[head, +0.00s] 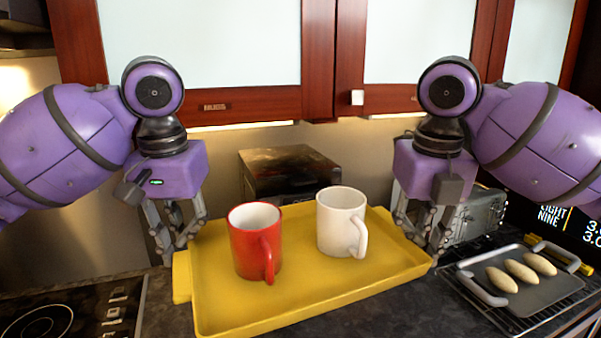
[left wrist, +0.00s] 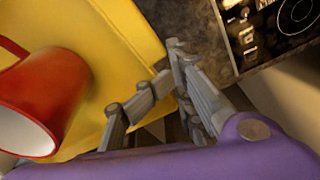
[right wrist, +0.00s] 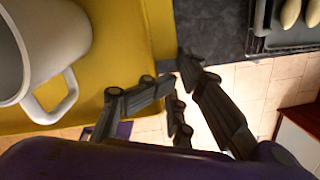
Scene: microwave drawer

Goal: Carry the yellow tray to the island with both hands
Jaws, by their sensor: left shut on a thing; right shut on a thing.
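The yellow tray (head: 310,300) is in the middle of the head view, above the dark counter or resting at its edge; I cannot tell which. A red mug (head: 250,245) and a white mug (head: 335,228) stand upright on it. My left gripper (head: 176,258) is shut on the tray's left side; the left wrist view also shows the tray (left wrist: 120,30) and the red mug (left wrist: 40,95). My right gripper (head: 432,255) is shut on the tray's right side; the right wrist view shows the tray (right wrist: 120,40) and the white mug (right wrist: 20,60).
A cooktop (head: 75,310) lies at the left. At the right, a rack holds a grey tray (head: 535,290) with bread rolls (head: 520,270). A dark box (head: 290,172) stands behind the yellow tray. Wall cabinets (head: 210,50) hang above. The right wrist view shows tiled floor (right wrist: 250,90).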

